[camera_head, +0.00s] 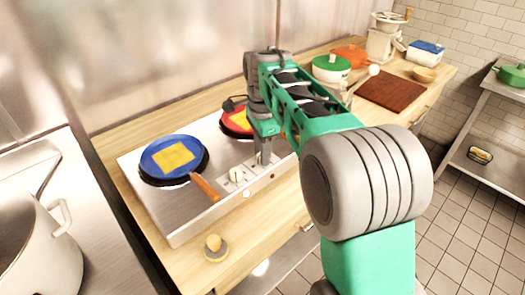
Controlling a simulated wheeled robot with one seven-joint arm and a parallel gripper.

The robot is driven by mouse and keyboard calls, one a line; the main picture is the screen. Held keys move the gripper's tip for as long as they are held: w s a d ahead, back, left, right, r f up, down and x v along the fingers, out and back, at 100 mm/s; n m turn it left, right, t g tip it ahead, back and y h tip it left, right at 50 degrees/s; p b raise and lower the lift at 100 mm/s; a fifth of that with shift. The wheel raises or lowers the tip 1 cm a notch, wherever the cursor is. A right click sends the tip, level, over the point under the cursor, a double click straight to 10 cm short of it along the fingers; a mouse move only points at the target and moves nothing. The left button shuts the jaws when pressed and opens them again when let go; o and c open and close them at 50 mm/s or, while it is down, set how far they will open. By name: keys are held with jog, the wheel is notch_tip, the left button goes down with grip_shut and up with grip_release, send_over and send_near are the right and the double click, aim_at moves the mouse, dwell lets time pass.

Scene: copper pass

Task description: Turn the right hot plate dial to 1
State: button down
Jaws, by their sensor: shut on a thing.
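The steel hot plate (180,225) sits on a wooden counter. Its left dial (237,175) is pale and stands on the front panel. My gripper (263,163) points down at the panel just right of that dial, at the place of the right dial. The gripper is shut on the right dial, which the fingers mostly hide, so I cannot read its setting. A blue pan (160,147) with a yellow square in it sits on the left plate. A red pan (236,120) sits on the right plate, partly hidden by my arm.
A large steel pot (50,255) stands at the left. A small round wooden-knobbed item (215,248) lies in front of the hot plate. The blue pan's wooden handle (205,188) points towards the dials. A green-lidded pot (331,67) and a brown board (393,93) are behind.

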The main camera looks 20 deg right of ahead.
jog(key=n+p, duration=0.2)
jog(key=n, duration=0.3)
jog(key=shift+r, duration=0.15)
jog(key=n+p, duration=0.1)
jog(key=n, duration=0.5)
dwell(0.4)
jog(key=c, duration=1.1)
grip_release()
jog(key=shift+o, duration=0.2)
notch_tip(320, 180, up, 8)
jog(key=shift+f, duration=0.2)
